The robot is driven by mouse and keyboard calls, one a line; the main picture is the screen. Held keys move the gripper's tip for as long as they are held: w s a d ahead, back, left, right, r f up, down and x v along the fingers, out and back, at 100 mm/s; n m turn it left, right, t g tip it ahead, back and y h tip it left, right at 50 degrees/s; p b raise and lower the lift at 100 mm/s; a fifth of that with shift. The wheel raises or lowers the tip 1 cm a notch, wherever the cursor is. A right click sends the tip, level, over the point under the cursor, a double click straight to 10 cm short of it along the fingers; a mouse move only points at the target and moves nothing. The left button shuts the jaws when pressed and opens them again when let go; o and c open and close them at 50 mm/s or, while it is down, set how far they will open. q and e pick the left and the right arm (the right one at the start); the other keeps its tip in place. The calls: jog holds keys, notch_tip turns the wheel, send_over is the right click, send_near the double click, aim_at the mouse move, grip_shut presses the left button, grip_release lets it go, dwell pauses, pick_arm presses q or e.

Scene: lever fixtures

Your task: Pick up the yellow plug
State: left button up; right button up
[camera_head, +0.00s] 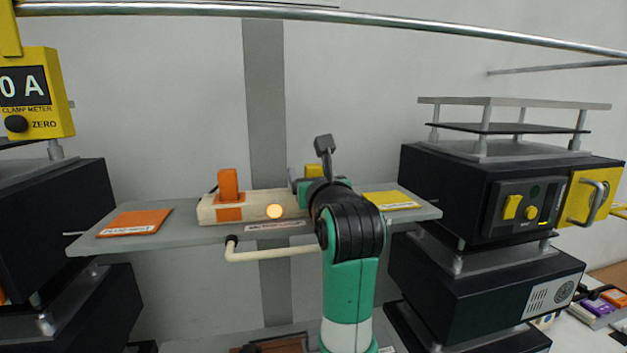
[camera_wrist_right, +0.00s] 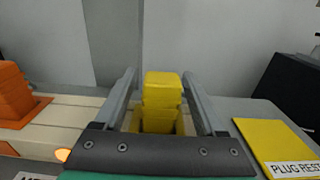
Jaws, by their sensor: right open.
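The yellow plug (camera_head: 314,170) stands upright in the right part of the cream power strip (camera_head: 255,205) on the grey shelf; in the head view my right arm hides its lower part. In the right wrist view the yellow plug (camera_wrist_right: 162,98) stands between the two fingers of my right gripper (camera_wrist_right: 159,76). The gripper is open, with one finger on each side and gaps visible beside the plug. My left gripper is not in view.
An orange plug (camera_head: 229,185) stands in the strip's left part, near a lit round lamp (camera_head: 274,211). An orange pad (camera_head: 134,222) lies left and a yellow plug-rest pad (camera_head: 391,200) right. Black equipment stacks flank the shelf; a cream handle (camera_head: 270,254) juts out below it.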

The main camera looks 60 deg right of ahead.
grip_shut()
dwell(0.4)
